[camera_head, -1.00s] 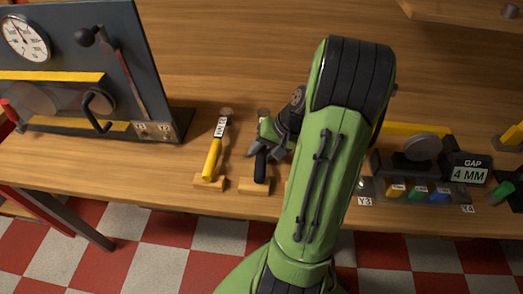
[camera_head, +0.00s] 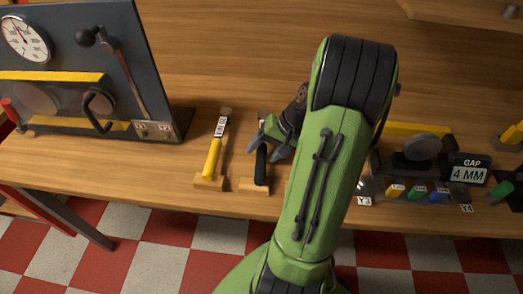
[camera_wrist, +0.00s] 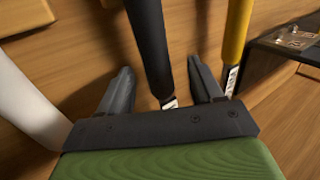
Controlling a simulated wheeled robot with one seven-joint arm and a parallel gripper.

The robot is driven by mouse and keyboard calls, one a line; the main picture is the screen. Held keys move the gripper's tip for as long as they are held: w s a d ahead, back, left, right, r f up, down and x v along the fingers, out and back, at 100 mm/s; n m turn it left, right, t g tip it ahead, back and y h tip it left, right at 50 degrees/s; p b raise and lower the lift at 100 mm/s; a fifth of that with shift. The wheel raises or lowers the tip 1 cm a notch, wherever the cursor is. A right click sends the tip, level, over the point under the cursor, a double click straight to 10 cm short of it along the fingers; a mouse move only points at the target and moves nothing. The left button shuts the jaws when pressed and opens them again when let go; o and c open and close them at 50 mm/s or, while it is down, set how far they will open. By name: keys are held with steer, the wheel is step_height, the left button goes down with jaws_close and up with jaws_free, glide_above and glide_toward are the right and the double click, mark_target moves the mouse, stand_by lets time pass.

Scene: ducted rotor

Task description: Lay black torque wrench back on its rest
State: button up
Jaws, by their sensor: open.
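The black torque wrench (camera_head: 261,166) lies on its small wooden rest (camera_head: 254,186) on the workbench. In the wrist view its black handle (camera_wrist: 150,45) runs between the two fingers. My gripper (camera_head: 269,141) is open around the wrench, with one finger to each side. The wrist view shows my gripper (camera_wrist: 160,85) with gaps between the fingers and the handle. The wrench's far end is partly hidden by my gripper.
A yellow-handled wrench (camera_head: 213,157) lies on its own rest (camera_head: 209,182) to the left. A dark gauge panel (camera_head: 90,70) stands at the left. A gap display (camera_head: 469,170) and coloured blocks (camera_head: 418,193) sit at the right. A white handle (camera_wrist: 25,100) shows in the wrist view.

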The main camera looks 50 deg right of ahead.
steer(key=p+v, duration=0.5)
steer(key=v, duration=0.9)
steer(key=w+a+r+n+g+h+p, duration=0.1)
steer(key=w+a+r+n, duration=0.2)
steer(key=a, duration=0.5)
steer(key=w+a+r+n+h+p, duration=0.1)
steer(key=a+r+n+p, duration=0.1)
steer(key=a+r, duration=0.5)
steer(key=s+a+r+n+t+h+p, duration=0.1)
steer(key=s+a+n, duration=0.3)
steer(key=s+a, duration=0.4)
steer(key=a+r+t+p, duration=0.1)
steer(key=a, duration=0.1)
steer(key=shift+s+a+n+h, duration=0.15)
steer(key=shift+a+n+h, duration=0.15)
steer(key=shift+n+h, duration=0.1)
steer(key=shift+r, duration=0.1)
